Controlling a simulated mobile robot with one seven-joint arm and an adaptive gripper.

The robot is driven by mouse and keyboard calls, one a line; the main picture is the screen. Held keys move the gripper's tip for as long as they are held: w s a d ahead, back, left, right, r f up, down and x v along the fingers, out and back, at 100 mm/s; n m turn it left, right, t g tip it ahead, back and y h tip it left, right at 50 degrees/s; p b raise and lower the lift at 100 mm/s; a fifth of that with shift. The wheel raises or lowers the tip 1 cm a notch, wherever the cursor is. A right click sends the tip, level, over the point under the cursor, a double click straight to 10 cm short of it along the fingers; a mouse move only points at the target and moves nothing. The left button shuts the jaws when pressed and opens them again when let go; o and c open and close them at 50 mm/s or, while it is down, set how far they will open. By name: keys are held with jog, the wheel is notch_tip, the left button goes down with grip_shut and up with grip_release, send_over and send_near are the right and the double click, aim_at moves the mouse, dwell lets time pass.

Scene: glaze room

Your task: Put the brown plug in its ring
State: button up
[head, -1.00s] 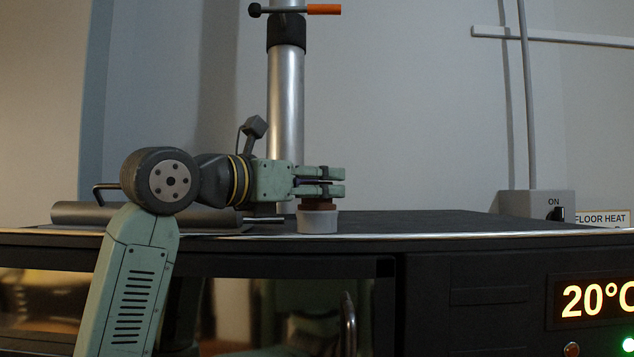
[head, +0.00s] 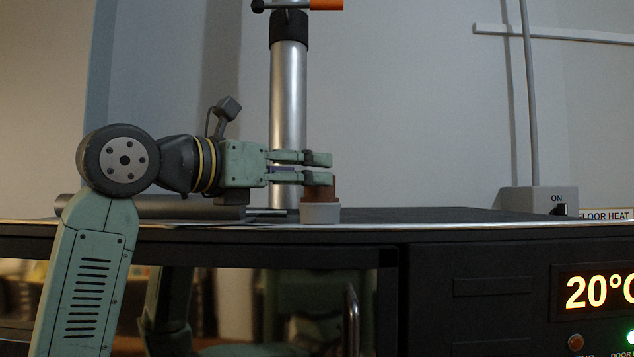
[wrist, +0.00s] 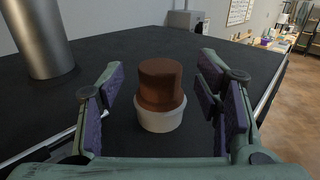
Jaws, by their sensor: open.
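The brown plug (head: 323,188) stands upright in the pale grey ring (head: 320,213) on the dark top of the cabinet. In the wrist view the plug (wrist: 160,82) rises well above the ring (wrist: 160,120), with its lower end inside the ring's mouth; how deep it sits is hidden. In the wrist view the purple-padded fingers (wrist: 162,92) stand apart on both sides of the plug, with gaps and no contact visible.
A metal post (head: 288,110) rises behind the gripper. A grey switch box (head: 540,200) stands at the right on the dark cabinet top (head: 430,215). The top between ring and switch box is clear. The cabinet front has a lit display (head: 598,292).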

jog(key=b+v, duration=0.1)
jog(key=v, duration=0.6)
jog(key=shift+s+a+b, duration=0.2)
jog(key=shift+s+b, duration=0.05)
jog(key=shift+b, duration=0.1)
